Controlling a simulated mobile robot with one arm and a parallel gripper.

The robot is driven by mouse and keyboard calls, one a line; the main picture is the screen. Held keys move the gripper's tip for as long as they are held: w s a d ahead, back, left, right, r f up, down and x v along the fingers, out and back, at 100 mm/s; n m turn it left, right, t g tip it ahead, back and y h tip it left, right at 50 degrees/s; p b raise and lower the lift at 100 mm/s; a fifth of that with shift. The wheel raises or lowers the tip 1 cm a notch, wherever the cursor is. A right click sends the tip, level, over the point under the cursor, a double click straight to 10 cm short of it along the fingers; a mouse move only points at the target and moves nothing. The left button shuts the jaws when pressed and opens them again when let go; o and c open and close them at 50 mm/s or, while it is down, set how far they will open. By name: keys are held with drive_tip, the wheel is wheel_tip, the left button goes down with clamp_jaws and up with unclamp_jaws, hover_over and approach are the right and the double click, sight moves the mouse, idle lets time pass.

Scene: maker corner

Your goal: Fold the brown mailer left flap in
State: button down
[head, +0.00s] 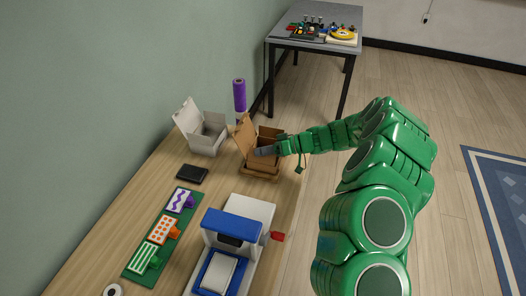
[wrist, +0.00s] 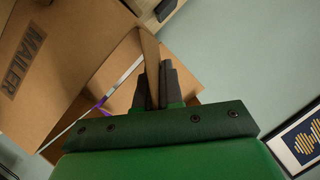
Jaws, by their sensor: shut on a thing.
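The brown mailer (head: 262,170) is an open cardboard box near the table's right edge, its lid (head: 245,134) raised. In the wrist view, the mailer's panel printed "MAILER" (wrist: 32,55) fills the left side. My gripper (head: 262,151) is at the mailer's opening. In the wrist view, my gripper (wrist: 155,82) has its two dark fingers closed on a narrow brown flap (wrist: 149,45) that stands out beyond the fingertips. I cannot tell from these views which side's flap it is. The arm's end hides part of the mailer's right side in the head view.
A black wallet-like item (head: 192,174), a green stamp board (head: 150,250) and a blue-white machine (head: 240,225) are nearer on the table. The wall runs along the left.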

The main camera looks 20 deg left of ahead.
drive_tip(key=shift+w+f+m+g, duration=0.15)
drive_tip(key=shift+w+m+g, duration=0.15)
drive_tip(key=shift+m, duration=0.2)
drive_tip(key=c, duration=1.4)
unclamp_jaws()
drive_tip(key=shift+o, duration=0.2)
drive_tip(key=v, duration=0.7)
drive_tip(key=shift+d, duration=0.35)
